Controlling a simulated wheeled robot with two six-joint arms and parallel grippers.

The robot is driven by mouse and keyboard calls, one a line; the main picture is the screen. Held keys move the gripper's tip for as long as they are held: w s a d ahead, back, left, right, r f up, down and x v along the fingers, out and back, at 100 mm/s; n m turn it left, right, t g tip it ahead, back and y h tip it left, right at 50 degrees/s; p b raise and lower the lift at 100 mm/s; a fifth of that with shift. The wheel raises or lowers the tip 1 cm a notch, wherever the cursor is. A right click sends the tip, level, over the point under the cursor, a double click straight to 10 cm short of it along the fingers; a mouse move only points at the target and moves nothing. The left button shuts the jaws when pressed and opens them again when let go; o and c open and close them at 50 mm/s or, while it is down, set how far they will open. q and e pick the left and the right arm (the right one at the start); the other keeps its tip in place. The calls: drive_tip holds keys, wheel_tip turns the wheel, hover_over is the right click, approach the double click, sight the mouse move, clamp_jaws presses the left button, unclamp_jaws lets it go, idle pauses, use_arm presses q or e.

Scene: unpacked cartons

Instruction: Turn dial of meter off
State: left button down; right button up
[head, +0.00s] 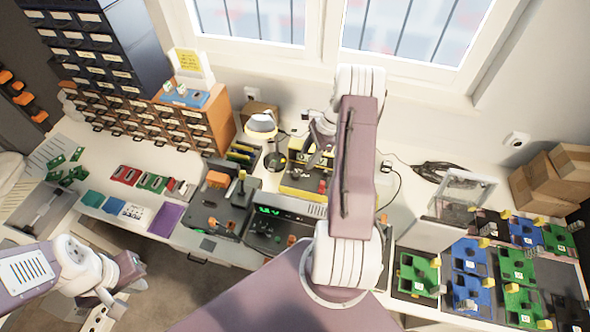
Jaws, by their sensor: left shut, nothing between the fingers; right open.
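A yellow-and-black device (298,187), which looks like the meter, lies on the workbench at centre, partly hidden by my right arm. Its dial cannot be made out. My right gripper (318,158) is open just above the back of this device; its fingers are small and partly hidden behind my arm, and I cannot tell whether they touch it. A black unit with a green lit display (270,211) stands in front of it, with an orange part at its front. My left gripper (122,296) is shut and empty, low at the left, away from the device.
Drawer cabinets (100,45) stand at the back left. A dark box with an orange part (217,205) and a lamp (262,125) are left of the device. A clear-sided case (462,190), green and blue circuit boards (470,258) and cartons (570,165) are at the right.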

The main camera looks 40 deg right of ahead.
sight(297, 173)
drive_tip(key=p+x, duration=0.2)
drive_tip(key=x, duration=0.7)
drive_tip(key=shift+a, duration=0.1)
clamp_jaws()
